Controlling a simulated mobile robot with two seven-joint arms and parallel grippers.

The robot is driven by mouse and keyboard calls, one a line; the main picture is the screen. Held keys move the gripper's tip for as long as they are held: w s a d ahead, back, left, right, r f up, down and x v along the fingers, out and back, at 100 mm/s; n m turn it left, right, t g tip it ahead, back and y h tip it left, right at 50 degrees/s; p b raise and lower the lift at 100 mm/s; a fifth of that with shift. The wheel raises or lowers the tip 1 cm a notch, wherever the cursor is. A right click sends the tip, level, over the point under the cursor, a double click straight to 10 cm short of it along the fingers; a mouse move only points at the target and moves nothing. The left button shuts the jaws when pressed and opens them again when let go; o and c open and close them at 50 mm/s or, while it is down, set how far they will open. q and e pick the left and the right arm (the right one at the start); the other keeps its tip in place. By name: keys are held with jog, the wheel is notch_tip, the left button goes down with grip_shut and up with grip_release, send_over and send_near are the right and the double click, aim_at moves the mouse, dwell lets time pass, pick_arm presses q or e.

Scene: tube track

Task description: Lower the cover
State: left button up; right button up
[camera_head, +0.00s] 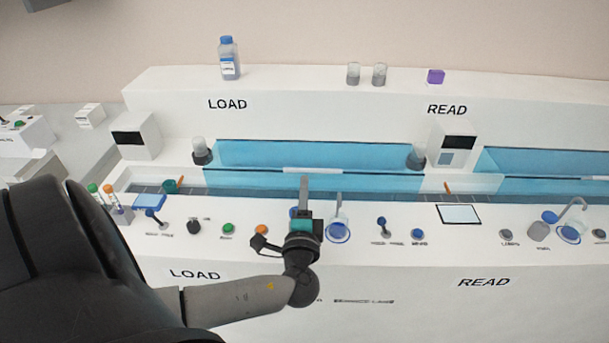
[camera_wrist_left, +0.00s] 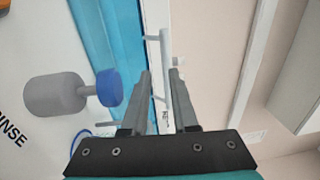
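The cover (camera_head: 312,155) is a translucent blue panel over the long trough in the middle of the head view. A pale handle bar (camera_head: 330,171) runs along its edge. My left gripper (camera_head: 304,182) is at this bar, pointing away from me. In the left wrist view the bar (camera_wrist_left: 166,50) runs lengthwise between the two fingers (camera_wrist_left: 161,76). The fingers are apart, with a gap beside the bar, and the bar lies closer to the right finger. Whether that finger touches it I cannot tell. My right gripper is not in view.
Knobs and buttons, such as a green one (camera_head: 228,228), line the front panel below the trough. A blue-capped bottle (camera_head: 228,58), two grey cups (camera_head: 366,74) and a purple block (camera_head: 436,76) stand on the back ledge. White boxes (camera_head: 135,135) and (camera_head: 453,146) flank the cover.

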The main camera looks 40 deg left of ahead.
pick_arm(q)
jog(key=v, duration=1.2)
jog(key=shift+s+d+p, duration=0.25)
jog(key=shift+s+p, duration=0.05)
jog(key=shift+a, duration=0.1)
